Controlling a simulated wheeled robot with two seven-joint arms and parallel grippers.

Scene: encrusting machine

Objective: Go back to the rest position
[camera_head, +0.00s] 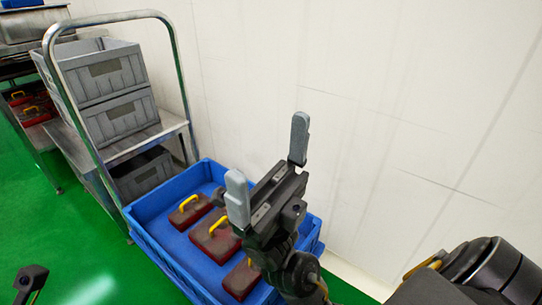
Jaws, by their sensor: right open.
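My right gripper (267,158) is raised over the blue crate, in front of the white wall. Its two grey fingers are spread wide apart with nothing between them. The blue crate (163,262) is below and behind it. In the crate are dark red boxes with yellow handles: one at the back (189,213), one in the middle (212,240) and one at the front (240,281), partly hidden by my right gripper and wrist. A small dark part at the bottom left edge (31,279) seems to belong to my left arm; its fingers cannot be made out.
A metal cart (165,130) with grey crates (118,118) on it stands left of the blue crate. Farther left, a rack (36,130) holds more red boxes. The white wall (400,110) closes off the right side. The green floor (75,235) at lower left is clear.

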